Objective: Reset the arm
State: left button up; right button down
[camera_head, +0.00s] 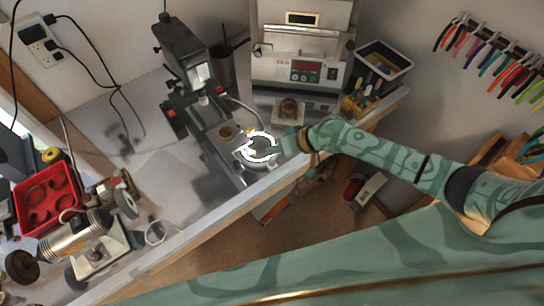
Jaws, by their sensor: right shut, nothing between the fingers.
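My right arm comes in from the right, with a teal patterned covering. Its right gripper (252,150) is over the front edge of the workbench (200,232), beside the base of a dark bench machine (187,62). The gripper is small in the picture and its fingers look closed, with nothing seen held. A broken white ring shows around the fingertips and partly hides them. I cannot tell whether the gripper touches the bench. My left gripper is not in view.
A red tray (47,198) and a bench grinder (80,236) are at the left. Pliers hang on the right wall. Open floor (215,262) lies before the bench.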

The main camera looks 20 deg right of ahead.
pick_arm(q)
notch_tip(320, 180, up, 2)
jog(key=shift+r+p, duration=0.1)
jog(key=shift+p, duration=0.5)
pick_arm(e)
notch_tip(320, 180, up, 2)
jog(key=shift+r, duration=0.1)
